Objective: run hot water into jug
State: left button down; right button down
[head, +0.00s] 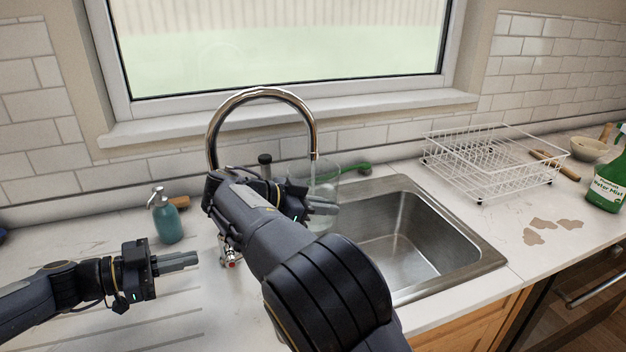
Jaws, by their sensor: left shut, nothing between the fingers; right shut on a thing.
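A clear jug (328,174) is held upright under the spout of the chrome gooseneck faucet (262,93), over the left side of the sink. My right gripper (322,206) is shut on the jug; its arm hides much of the faucet base. A faint pale streak below the spout may be water, but I cannot tell for sure. A tap handle with a red mark (231,264) shows beside my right arm, at the sink's left. My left gripper (196,261) is shut and empty above the counter, left of the red-marked handle and apart from it.
The steel sink (412,225) is empty on its right side. A teal soap bottle (165,217) stands behind my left gripper. A green brush (352,168) lies behind the sink. A white wire rack (490,170), brown stains (548,228) and a green spray bottle (606,180) are at right.

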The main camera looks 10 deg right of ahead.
dwell(0.6)
jog(key=s+a, duration=0.6)
jog(key=s, duration=0.1)
jog(key=shift+s, duration=0.3)
